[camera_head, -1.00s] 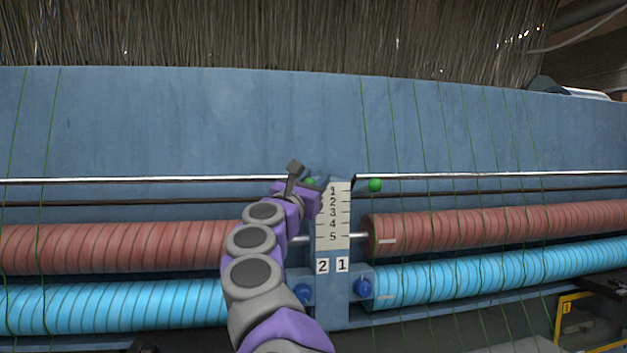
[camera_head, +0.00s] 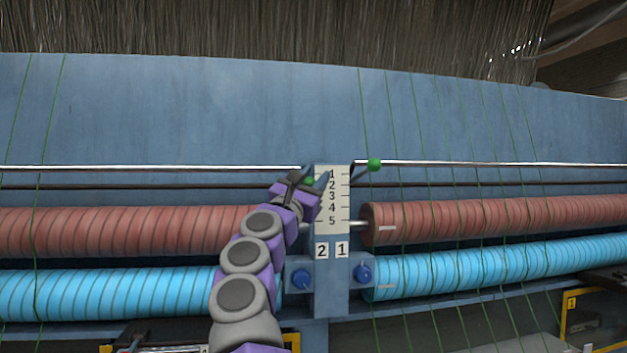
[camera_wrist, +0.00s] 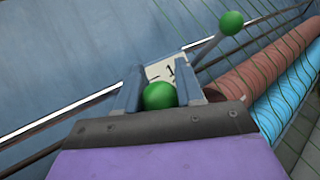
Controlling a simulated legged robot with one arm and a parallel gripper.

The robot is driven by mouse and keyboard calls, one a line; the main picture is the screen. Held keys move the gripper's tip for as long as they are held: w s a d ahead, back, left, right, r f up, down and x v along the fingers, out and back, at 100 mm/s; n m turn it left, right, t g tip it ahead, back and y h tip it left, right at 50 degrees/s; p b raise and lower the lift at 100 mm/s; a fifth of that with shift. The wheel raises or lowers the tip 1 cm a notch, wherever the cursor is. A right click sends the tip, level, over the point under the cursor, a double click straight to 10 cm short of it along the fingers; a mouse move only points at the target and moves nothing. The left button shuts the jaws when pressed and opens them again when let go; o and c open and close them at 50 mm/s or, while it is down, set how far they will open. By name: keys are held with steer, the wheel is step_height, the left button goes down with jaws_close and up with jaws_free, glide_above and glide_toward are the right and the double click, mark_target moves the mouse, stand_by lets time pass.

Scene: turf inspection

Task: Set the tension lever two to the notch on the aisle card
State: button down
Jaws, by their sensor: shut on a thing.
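My gripper (camera_head: 310,181) is shut on the green knob of tension lever two (camera_head: 309,181), just left of the white number plate (camera_head: 332,222). In the wrist view the green knob (camera_wrist: 159,96) sits between the two fingers (camera_wrist: 160,92). In the head view, the knob appears level with the plate's top marks, about between 1 and 2. The lever's arm is mostly hidden by my gripper. Labels 2 (camera_head: 322,251) and 1 (camera_head: 341,250) are below the plate. I cannot make out an aisle card with a notch number.
Lever one's green knob (camera_head: 374,164) stands close on the right, higher up; it also shows in the wrist view (camera_wrist: 231,22). Red rollers (camera_head: 480,216) and blue rollers (camera_head: 480,263) run behind. Two blue dials (camera_head: 302,279) are below. A yellow-framed panel (camera_head: 585,315) is at lower right.

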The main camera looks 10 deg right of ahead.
steer(key=shift+a, duration=0.1)
steer(key=c, duration=1)
jaws_free()
steer(key=shift+w, duration=0.1)
steer(key=shift+c, duration=0.2)
steer(key=shift+o, duration=1.4)
steer(key=shift+w+a, duration=0.15)
steer(key=shift+s, duration=0.2)
steer(key=shift+s+a+f+b, duration=0.25)
steer(key=shift+f+b, duration=0.3)
steer(key=shift+b, duration=0.4)
steer(key=b+v, duration=1.4)
steer(key=v, duration=0.2)
steer(key=shift+a+r+b, duration=0.25)
steer(key=shift+a+b, duration=0.1)
